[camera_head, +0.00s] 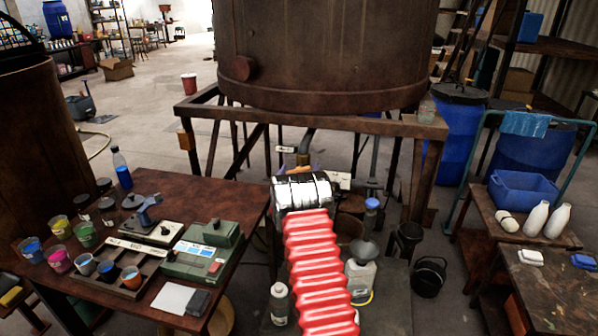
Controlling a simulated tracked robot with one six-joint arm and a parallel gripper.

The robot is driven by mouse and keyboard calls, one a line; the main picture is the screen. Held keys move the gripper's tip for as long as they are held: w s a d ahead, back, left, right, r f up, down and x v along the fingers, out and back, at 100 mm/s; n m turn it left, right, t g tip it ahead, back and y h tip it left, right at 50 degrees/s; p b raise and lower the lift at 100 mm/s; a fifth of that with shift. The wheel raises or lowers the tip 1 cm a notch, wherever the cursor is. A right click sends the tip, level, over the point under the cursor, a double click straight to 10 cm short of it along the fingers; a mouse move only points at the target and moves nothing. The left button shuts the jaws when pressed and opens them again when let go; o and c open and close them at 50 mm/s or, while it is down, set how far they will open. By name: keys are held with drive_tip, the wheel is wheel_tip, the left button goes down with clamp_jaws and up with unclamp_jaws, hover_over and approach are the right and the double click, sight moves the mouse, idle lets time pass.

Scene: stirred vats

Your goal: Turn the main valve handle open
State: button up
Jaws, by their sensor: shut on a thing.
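My arm, in a red ribbed sleeve, reaches up from the bottom middle to a silver wrist. My gripper (303,180) is at its far end, just in front of the pipework under the big brown vat (325,55). The main valve handle (317,168) shows only as small bluish bits on both sides of the wrist. A brassy valve body (303,159) is just above it. My gripper is shut on the handle, but the wrist hides the fingers and most of the handle, so its angle cannot be told.
A brown table (235,199) with paint cups, a scale and a green box stands at left. Blue barrels (457,130) and a low table with a blue crate (522,190) stand at right. A funnel on a white jug (360,272) and a black bucket (429,277) are right of my arm.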

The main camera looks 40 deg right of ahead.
drive_tip(key=n, duration=0.7)
drive_tip(key=shift+d, duration=0.1)
drive_tip(key=n, duration=0.6)
drive_tip(key=shift+n, duration=0.3)
drive_tip(key=o, duration=0.7)
drive_tip(key=shift+f, duration=0.1)
drive_tip(key=shift+v, duration=6.95)
